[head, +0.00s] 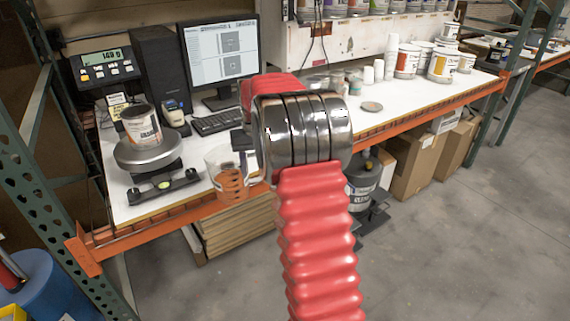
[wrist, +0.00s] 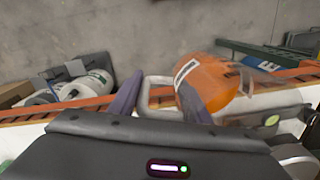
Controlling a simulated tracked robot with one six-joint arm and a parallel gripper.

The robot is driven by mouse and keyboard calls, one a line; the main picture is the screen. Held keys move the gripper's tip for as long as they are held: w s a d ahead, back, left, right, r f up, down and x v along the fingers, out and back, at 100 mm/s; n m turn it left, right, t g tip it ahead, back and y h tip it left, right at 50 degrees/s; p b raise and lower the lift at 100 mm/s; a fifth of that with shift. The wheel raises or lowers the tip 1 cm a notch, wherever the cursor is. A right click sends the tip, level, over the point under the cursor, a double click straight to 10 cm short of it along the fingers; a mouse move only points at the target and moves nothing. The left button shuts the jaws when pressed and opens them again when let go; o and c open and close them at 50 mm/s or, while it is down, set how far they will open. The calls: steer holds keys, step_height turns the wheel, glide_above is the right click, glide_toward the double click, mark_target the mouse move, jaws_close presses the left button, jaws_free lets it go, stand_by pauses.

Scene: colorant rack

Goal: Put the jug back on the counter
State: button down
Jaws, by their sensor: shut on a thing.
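The clear jug (head: 226,172) is in front of the counter's front edge in the head view, left of my arm. Orange shows in or through its lower part; I cannot tell which. In the wrist view the jug (wrist: 218,88) looks tilted and orange, with a white label, and its pale handle lies between my fingers. My gripper (wrist: 158,97) is shut on the jug at its handle. My arm hides most of the gripper in the head view. The white counter (head: 420,100) runs along the wall behind an orange beam.
A scale with a can (head: 141,124) on it stands left of the jug. A keyboard (head: 216,122) and monitor (head: 222,55) are behind. Several paint tubs (head: 407,61) stand at the back right. Bare counter shows right of my arm. Boxes (head: 413,165) sit below.

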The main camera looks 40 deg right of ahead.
steer(key=w+a+f+n, duration=0.1)
steer(key=a+n, duration=0.1)
steer(key=a, duration=1)
steer(key=w+a+n, duration=0.2)
steer(key=a, duration=1.1)
steer(key=shift+f, duration=0.35)
